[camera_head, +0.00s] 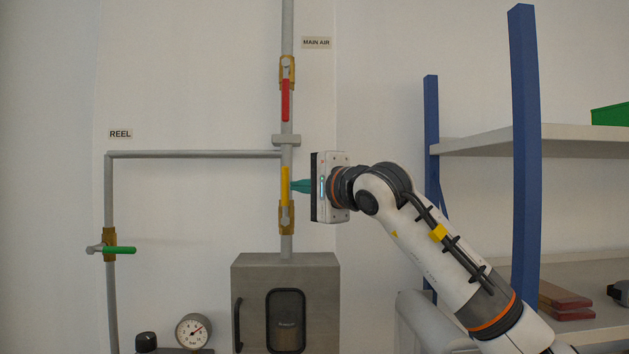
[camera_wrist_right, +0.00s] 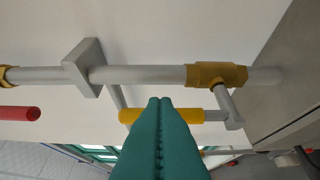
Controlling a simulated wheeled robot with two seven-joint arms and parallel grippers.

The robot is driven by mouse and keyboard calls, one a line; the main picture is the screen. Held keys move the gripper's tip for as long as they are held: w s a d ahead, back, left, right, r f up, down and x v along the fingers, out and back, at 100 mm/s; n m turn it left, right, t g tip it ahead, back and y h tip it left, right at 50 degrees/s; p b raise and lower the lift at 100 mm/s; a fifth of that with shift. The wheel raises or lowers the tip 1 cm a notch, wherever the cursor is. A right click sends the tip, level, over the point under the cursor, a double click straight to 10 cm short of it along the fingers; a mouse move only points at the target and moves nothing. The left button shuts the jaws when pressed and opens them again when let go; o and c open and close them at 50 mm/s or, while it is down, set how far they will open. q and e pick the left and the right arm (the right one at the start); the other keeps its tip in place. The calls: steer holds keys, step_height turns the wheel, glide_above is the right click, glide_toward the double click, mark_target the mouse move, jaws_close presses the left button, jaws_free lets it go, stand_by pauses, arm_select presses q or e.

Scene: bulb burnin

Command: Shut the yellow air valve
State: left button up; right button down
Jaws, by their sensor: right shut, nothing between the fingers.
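The yellow valve handle (camera_head: 285,186) stands upright, in line with the vertical grey pipe, above its brass valve body (camera_head: 286,218). In the right wrist view the yellow handle (camera_wrist_right: 130,116) runs parallel to the pipe, and the brass body (camera_wrist_right: 215,76) is at the right. My right gripper (camera_head: 294,186) has its teal fingers shut and empty, at the right side of the handle. In the right wrist view the gripper fingertips (camera_wrist_right: 160,102) overlap the handle and hide its middle. I cannot tell whether they touch it. My left gripper is not in view.
A red handle (camera_head: 285,100) hangs above on the same pipe, below the MAIN AIR label (camera_head: 316,43). A green handle (camera_head: 120,250) is on the REEL branch at left. A grey cabinet (camera_head: 320,285) stands below, a gauge (camera_head: 195,331) beside it. Shelves with blue posts (camera_head: 525,150) stand right.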

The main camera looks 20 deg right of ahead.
steer(key=shift+d, duration=0.1)
stand_by(0.3)
steer(key=shift+a+r+n+p, duration=0.1)
steer(key=shift+a+n+p, duration=0.2)
steer(key=shift+p, duration=0.1)
